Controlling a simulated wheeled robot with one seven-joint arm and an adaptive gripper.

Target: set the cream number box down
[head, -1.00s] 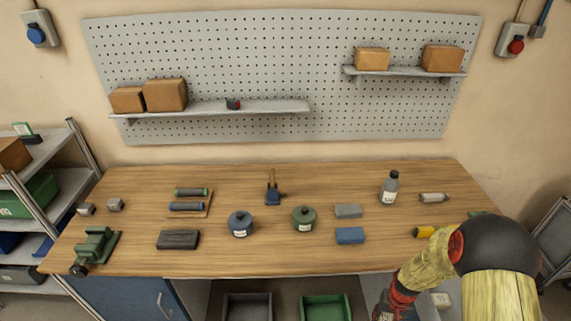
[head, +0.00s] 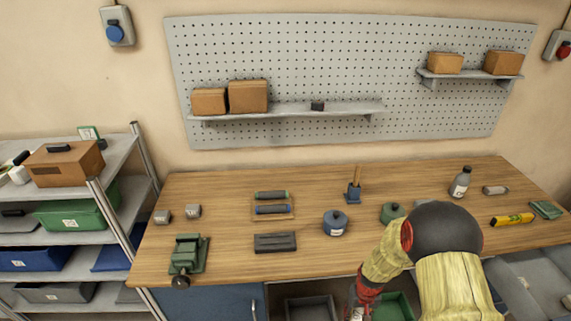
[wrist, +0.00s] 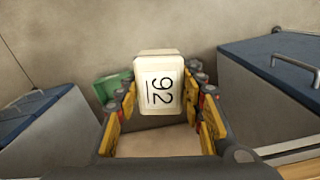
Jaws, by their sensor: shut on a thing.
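The cream number box (wrist: 160,85) shows in the wrist view with a black "92" on its white face, the digits turned sideways. My gripper (wrist: 160,112) is shut on it, with yellow-padded fingers on both sides. The box is held up, clear of any surface I can see below it. In the head view my gripper (head: 361,299) is low at the bottom edge, in front of the workbench (head: 225,262). My arm hides part of the bench there, and the box cannot be made out clearly in that view.
A rack (head: 118,200) with bins stands left. A green bin (head: 396,307) is below the bench.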

